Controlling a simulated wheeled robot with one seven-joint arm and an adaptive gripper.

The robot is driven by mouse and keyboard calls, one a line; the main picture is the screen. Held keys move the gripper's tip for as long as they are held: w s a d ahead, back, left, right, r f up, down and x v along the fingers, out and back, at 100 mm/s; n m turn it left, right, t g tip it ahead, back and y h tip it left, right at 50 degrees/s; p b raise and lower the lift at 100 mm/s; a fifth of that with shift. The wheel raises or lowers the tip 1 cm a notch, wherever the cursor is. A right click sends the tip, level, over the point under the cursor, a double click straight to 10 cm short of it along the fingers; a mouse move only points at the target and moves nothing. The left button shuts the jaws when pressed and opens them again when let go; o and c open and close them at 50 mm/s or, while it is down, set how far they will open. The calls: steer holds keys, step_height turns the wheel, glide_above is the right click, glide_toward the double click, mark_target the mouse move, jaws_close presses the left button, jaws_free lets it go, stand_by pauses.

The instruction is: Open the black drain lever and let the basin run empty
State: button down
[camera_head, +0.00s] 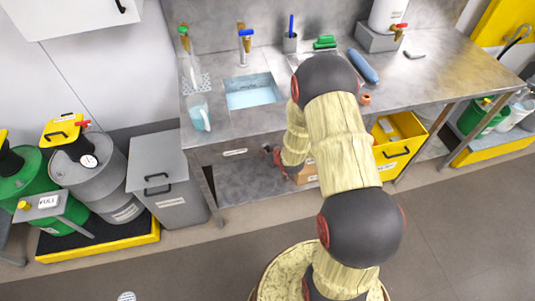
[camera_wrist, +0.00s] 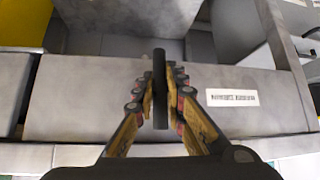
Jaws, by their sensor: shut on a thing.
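The basin (camera_head: 252,92) is sunk in the steel counter and holds light blue water. A tap (camera_head: 245,45) with a blue handle stands behind it. In the wrist view the black drain lever (camera_wrist: 160,62) is a dark upright bar in front of the grey counter front. My gripper (camera_wrist: 160,84) is shut on it, one finger on each side. In the head view my gripper (camera_head: 277,155) is low at the counter's front edge, partly covered by my arm. The lever cannot be made out in that view.
A clear jug (camera_head: 198,113) stands left of the basin. A grey bin (camera_head: 166,176) and drums stand at the left. A yellow crate (camera_head: 398,138) sits under the counter at right. A label (camera_wrist: 231,97) is on the counter front. The floor at front right is clear.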

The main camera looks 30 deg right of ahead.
steer(key=c, duration=1.8)
jaws_free()
steer(key=v, duration=1.2)
